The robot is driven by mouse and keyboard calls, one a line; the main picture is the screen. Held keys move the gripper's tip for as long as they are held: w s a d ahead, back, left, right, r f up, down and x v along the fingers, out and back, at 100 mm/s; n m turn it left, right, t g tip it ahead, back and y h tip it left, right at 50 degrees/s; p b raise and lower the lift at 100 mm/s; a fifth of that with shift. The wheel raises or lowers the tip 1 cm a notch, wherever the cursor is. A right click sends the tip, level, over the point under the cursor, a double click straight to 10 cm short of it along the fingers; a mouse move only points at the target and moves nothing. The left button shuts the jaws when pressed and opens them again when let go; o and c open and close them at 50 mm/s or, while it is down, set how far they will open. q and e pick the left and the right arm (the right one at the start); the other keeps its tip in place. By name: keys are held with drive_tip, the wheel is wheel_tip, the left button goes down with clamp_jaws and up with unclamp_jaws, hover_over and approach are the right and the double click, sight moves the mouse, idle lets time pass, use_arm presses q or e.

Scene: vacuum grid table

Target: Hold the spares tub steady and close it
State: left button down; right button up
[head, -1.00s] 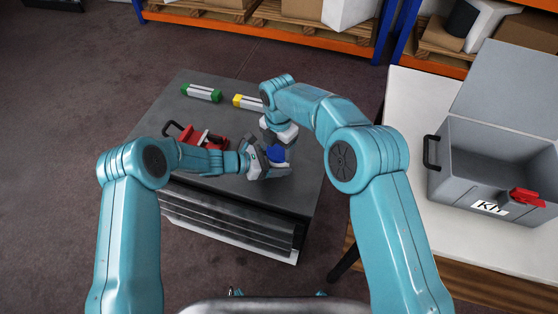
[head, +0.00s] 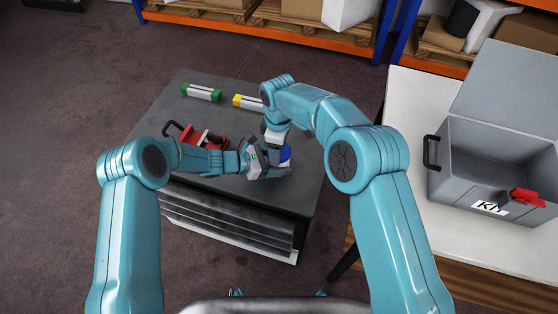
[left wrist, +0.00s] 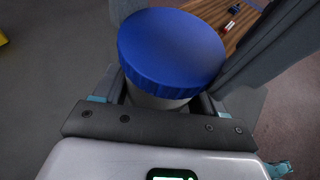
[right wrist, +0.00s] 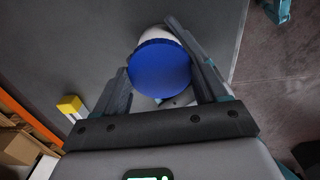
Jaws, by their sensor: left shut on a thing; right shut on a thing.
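The spares tub is a pale round tub (left wrist: 158,98) with a blue lid (left wrist: 172,48) on top, seen closely in the left wrist view. In the head view the blue lid (head: 286,153) is partly hidden by my grippers. My left gripper (head: 274,165) is shut around the tub body, low over the dark cabinet top. My right gripper (head: 276,140) comes from above and is shut on the lid. In the right wrist view the lid (right wrist: 160,68) lies between the fingers, with the white tub (right wrist: 160,33) behind it. Whether the lid is fully seated cannot be told.
A red item (head: 202,148) lies behind my left forearm on the cabinet (head: 240,110). A green-ended bar (head: 201,93) and a yellow-ended bar (head: 247,102) lie towards the back. An open grey case (head: 490,165) with a red latch stands on the white table at right.

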drive_tip(key=o, duration=1.2)
drive_tip(key=shift+c, duration=0.2)
drive_tip(key=shift+r, duration=0.1)
drive_tip(key=shift+r, duration=2.2)
drive_tip(key=shift+c, duration=0.3)
drive_tip(key=shift+n, duration=0.3)
